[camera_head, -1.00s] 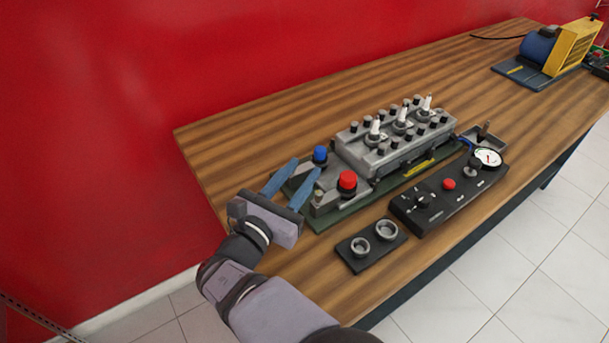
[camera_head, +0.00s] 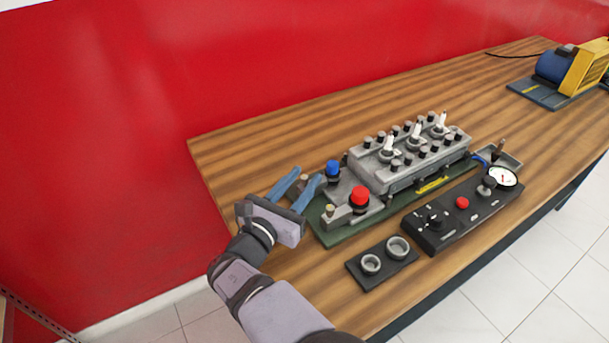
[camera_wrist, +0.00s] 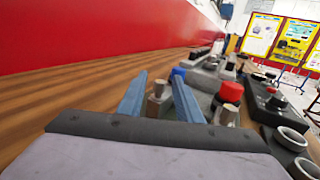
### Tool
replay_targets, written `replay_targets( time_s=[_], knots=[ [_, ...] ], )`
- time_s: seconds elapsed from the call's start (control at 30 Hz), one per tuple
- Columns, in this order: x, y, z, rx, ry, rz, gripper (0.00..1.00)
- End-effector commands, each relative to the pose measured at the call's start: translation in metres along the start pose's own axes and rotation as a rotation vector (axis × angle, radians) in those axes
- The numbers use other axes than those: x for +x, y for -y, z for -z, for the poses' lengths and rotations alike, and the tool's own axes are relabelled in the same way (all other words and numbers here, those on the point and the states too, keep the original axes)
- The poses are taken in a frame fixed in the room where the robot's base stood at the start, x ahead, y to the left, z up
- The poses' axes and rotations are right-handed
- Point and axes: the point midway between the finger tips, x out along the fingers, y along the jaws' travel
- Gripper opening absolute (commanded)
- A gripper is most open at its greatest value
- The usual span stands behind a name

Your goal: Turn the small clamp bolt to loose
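Two bolts with pale heads stand at the near left end of the engine trainer; I cannot tell for certain which is the small clamp bolt. One, beside the blue cap (camera_head: 333,168), shows between my fingers in the wrist view (camera_wrist: 157,90). The other stands beside the red cap (camera_head: 359,193) and shows in the head view (camera_head: 330,210) and right of my fingers in the wrist view (camera_wrist: 229,115). My gripper (camera_head: 307,176) is open, its blue fingers on either side of the first bolt, with gaps visible. Its lower part is partly hidden in the head view.
The grey engine block (camera_head: 410,165) with several knobs stands right of the bolts on a green base. A black control box (camera_head: 455,218) with a gauge and a black plate with two rings (camera_head: 382,266) lie in front.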

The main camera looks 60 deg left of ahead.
Motion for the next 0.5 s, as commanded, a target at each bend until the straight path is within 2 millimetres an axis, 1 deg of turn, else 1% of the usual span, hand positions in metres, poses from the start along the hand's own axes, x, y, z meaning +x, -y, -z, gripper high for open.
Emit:
replay_targets(
  time_s=[0.1,0.2,0.47,0.5],
  knots=[
    [0.0087,0.0,-0.0001,0.0,-0.001,0.0,0.32],
    [0.0121,0.0001,0.0,0.0,-0.001,0.0,0.32],
    [0.0125,0.0001,0.0003,-0.001,-0.001,-0.001,0.32],
    [0.0125,0.0001,0.0003,-0.001,-0.001,-0.001,0.22]
  ],
)
